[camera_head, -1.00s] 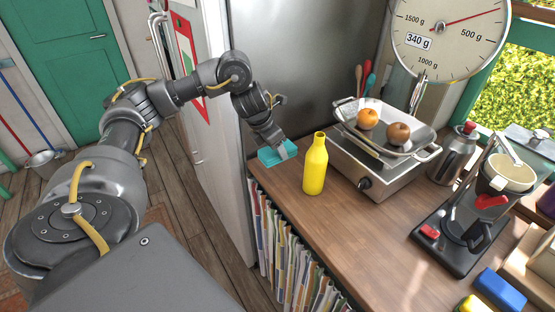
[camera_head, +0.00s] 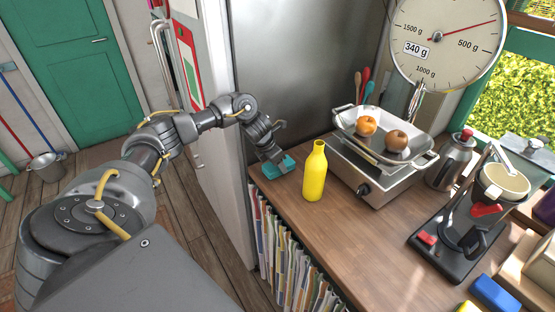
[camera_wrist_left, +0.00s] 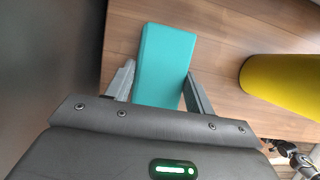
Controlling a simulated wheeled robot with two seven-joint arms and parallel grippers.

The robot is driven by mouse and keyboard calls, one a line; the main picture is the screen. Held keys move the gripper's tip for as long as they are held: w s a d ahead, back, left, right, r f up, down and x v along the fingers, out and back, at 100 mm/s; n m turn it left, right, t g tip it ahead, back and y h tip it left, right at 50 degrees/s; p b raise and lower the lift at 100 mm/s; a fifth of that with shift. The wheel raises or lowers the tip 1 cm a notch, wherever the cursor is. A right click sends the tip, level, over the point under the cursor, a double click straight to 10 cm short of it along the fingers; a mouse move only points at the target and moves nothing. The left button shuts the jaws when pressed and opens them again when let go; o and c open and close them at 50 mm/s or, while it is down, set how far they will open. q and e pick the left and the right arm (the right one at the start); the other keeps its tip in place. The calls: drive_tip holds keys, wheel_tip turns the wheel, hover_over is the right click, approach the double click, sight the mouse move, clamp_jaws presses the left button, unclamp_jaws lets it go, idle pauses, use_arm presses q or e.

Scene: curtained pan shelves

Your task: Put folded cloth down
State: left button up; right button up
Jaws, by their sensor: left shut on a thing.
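The folded cloth (camera_head: 281,167) is a small teal block at the left end of the wooden counter, left of the yellow bottle. My left gripper (camera_head: 277,157) is shut on the cloth and points down at the counter. In the left wrist view the cloth (camera_wrist_left: 165,62) lies between the two fingers of my left gripper (camera_wrist_left: 160,88), with its far end sticking out over the wood. I cannot tell whether its underside touches the counter. My right gripper is not in view.
The yellow bottle (camera_head: 315,172) stands close to the right of the cloth. The kitchen scale (camera_head: 375,183) with fruit in its pan and a coffee machine (camera_head: 462,235) stand further right. Papers (camera_head: 285,240) fill the shelf below. The front counter is clear.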

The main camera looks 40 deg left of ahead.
sight(272, 166)
use_arm(q)
drive_tip(key=shift+f, duration=0.1)
drive_tip(key=o, duration=0.9)
drive_tip(key=shift+r, duration=0.25)
drive_tip(key=shift+s+r+b, duration=0.15)
drive_tip(key=shift+r+b, duration=0.1)
drive_tip(key=shift+b, duration=0.1)
drive_tip(key=b+v, duration=0.1)
drive_tip(key=v, duration=0.4)
drive_tip(key=shift+a+b, duration=0.1)
drive_tip(key=shift+b, duration=0.3)
drive_tip(key=v, duration=0.6)
drive_tip(key=shift+r, duration=0.15)
